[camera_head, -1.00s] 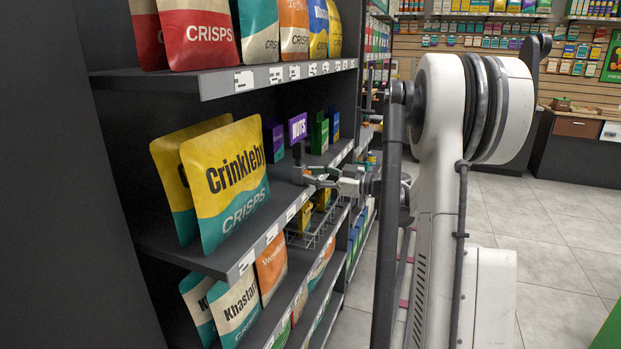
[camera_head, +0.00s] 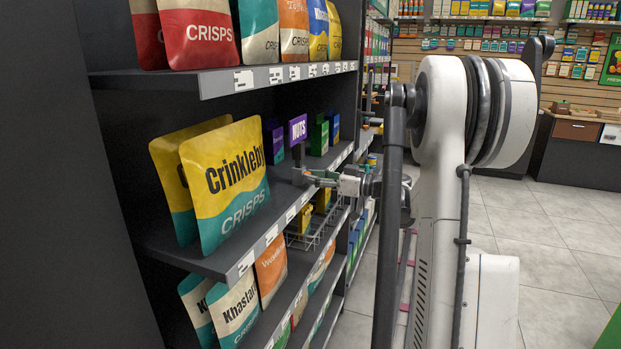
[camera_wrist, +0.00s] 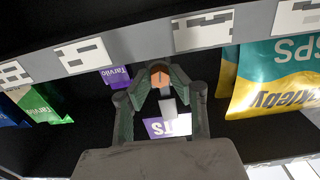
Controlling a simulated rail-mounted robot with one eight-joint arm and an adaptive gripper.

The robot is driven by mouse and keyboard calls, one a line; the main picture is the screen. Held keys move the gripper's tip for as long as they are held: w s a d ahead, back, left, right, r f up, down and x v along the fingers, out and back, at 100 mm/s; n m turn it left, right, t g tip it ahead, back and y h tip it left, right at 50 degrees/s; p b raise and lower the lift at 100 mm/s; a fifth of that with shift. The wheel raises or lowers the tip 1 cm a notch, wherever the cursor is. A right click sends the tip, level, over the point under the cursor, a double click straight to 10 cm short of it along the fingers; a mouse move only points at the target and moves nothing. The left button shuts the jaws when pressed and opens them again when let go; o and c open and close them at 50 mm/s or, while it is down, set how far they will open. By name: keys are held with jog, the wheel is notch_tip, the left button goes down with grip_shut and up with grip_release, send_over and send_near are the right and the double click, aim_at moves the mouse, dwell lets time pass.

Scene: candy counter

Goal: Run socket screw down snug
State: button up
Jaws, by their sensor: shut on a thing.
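My gripper (camera_head: 306,178) is at the front edge of the middle shelf, below the purple NUTS sign (camera_head: 298,129) and its dark post (camera_head: 298,155). In the wrist view my gripper (camera_wrist: 159,82) has its dark fingers closed around a small orange-brown, round-ended piece (camera_wrist: 158,72), which seems to be the socket screw. A light grey block (camera_wrist: 168,107) shows between the fingers, with the sign (camera_wrist: 180,126) behind it. The screw's thread and seat are hidden, so I cannot tell how deep it sits.
Yellow-and-teal Crinkleby bags (camera_head: 226,175) stand left of my gripper on the same shelf. Purple and green boxes (camera_head: 319,138) stand behind the sign. A wire basket (camera_head: 310,236) hangs below. White price labels (camera_wrist: 202,30) line the shelf edge. The aisle floor (camera_head: 560,235) is clear.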

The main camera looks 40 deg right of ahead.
jog(key=shift+m+b, duration=0.35)
jog(key=shift+m, duration=1.35)
jog(key=m, duration=0.3)
jog(key=shift+b, duration=0.35)
jog(key=o, duration=0.6)
jog(key=shift+o, duration=0.2)
jog(key=v, duration=0.5)
